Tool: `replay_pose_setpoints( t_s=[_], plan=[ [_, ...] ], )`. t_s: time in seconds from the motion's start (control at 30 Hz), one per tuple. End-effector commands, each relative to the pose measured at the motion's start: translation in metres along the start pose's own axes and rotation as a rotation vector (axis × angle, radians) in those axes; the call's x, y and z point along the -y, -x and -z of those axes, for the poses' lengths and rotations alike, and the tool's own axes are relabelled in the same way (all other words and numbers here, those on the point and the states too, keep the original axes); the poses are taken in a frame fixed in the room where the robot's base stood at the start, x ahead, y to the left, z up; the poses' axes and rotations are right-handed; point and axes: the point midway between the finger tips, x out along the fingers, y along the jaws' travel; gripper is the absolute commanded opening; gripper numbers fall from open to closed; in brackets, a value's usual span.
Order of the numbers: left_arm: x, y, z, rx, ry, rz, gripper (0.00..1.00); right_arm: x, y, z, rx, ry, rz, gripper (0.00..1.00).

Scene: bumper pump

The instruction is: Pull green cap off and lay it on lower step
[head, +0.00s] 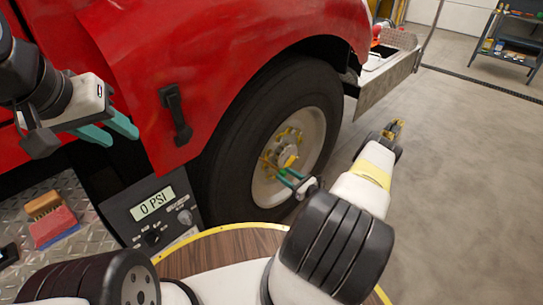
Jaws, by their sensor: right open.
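I cannot make out the green cap for certain; the area around the yellow wheel hub (287,158) is small and partly behind my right gripper's fingers. My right gripper (281,176) is open, its teal fingers in front of the wheel rim just below the hub. I see nothing clearly held between them. My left gripper (122,138) is raised beside the red fender at the left, its teal fingers apart and empty. A diamond-plate step (92,243) shows at the lower left, well below the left gripper.
A brush (43,204) and a red block (54,225) lie on the plate.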

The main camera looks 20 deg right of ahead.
Motion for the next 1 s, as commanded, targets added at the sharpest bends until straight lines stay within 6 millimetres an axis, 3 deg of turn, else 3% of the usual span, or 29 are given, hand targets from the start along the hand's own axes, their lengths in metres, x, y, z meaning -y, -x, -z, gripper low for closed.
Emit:
replay_pose_setpoints(
  t_s=[0.63, 0.87, 1.0],
  plan=[
    [0.0, 0.0, 0.0, 0.0, 0.0, 0.0, 0.36, 0.0001, 0.0001, -0.0002, 0.001, 0.0, 0.001, 0.44],
    [0.0, 0.0, 0.0, 0.0, 0.0, 0.0, 0.36, 0.0001, 0.0002, -0.0001, 0.0, 0.0, 0.001, 0.0],
    [0.0, 0.0, 0.0, 0.0, 0.0, 0.0, 0.36, 0.0001, 0.0002, 0.0, 0.0, 0.0, 0.001, 0.0]
  ],
)
